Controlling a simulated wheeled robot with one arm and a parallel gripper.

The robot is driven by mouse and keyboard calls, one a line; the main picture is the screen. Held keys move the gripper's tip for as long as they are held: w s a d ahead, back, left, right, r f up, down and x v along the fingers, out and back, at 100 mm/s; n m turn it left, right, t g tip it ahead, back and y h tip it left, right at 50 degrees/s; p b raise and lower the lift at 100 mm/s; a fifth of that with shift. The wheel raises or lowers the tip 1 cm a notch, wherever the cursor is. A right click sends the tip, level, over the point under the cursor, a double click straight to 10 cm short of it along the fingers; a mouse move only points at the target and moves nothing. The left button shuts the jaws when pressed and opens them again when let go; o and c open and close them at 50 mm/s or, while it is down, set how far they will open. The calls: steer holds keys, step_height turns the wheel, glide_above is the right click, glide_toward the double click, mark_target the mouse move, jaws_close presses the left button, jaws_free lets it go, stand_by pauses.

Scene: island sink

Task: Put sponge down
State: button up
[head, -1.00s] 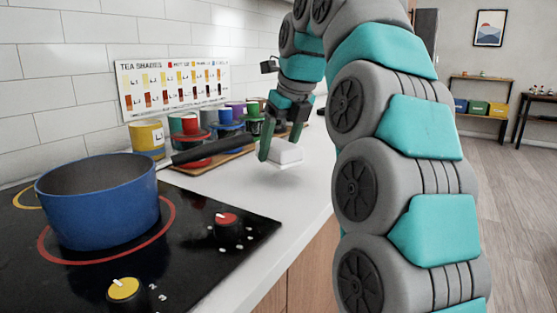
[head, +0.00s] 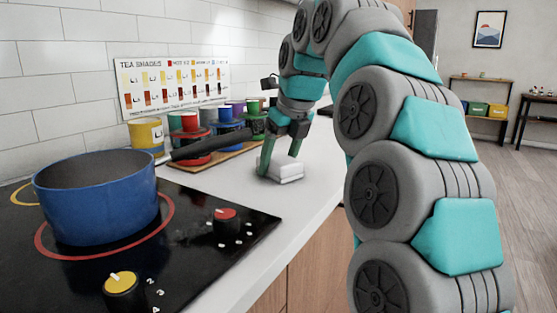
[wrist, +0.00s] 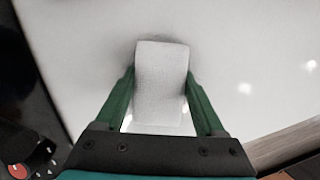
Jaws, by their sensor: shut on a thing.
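The white sponge (head: 287,172) is at the white countertop, right of the cooktop, in the head view. In the wrist view the sponge (wrist: 160,85) is a pale block between the two green fingers of my gripper (wrist: 160,88). My gripper (head: 279,165) points down and is shut on the sponge. A dark shadow lies close along the sponge's far edge in the wrist view. The sponge is at or very near the counter surface; I cannot tell whether it fully rests on it.
A blue pot (head: 97,197) stands on the black cooktop (head: 200,255), its dark handle reaching toward my gripper. Several coloured mugs (head: 228,130) stand behind on a wooden board (head: 195,163). The white counter (head: 310,205) around the sponge is clear; its edge is on the right.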

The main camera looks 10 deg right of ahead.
mark_target(285, 161)
steer(key=shift+f, duration=0.2)
steer(key=o, duration=1.2)
steer(key=shift+c, duration=0.2)
steer(key=shift+s+r, duration=0.1)
steer(key=shift+r, duration=0.25)
steer(key=shift+v, duration=1.55)
steer(key=shift+s+d+f, duration=0.1)
steer(key=shift+s+d, duration=0.1)
steer(key=shift+s, duration=0.25)
steer(key=shift+s+d+f, duration=0.1)
steer(key=shift+s+d, duration=0.1)
steer(key=shift+s, duration=0.2)
steer(key=s+d, duration=0.1)
steer(key=s, duration=0.2)
steer(key=s+d+b, duration=0.1)
steer(key=s, duration=0.2)
steer(key=s+d, duration=0.1)
steer(key=s, duration=0.2)
steer(key=shift+s+d+r, duration=0.1)
steer(key=shift+d, duration=0.3)
steer(key=shift+s, duration=0.1)
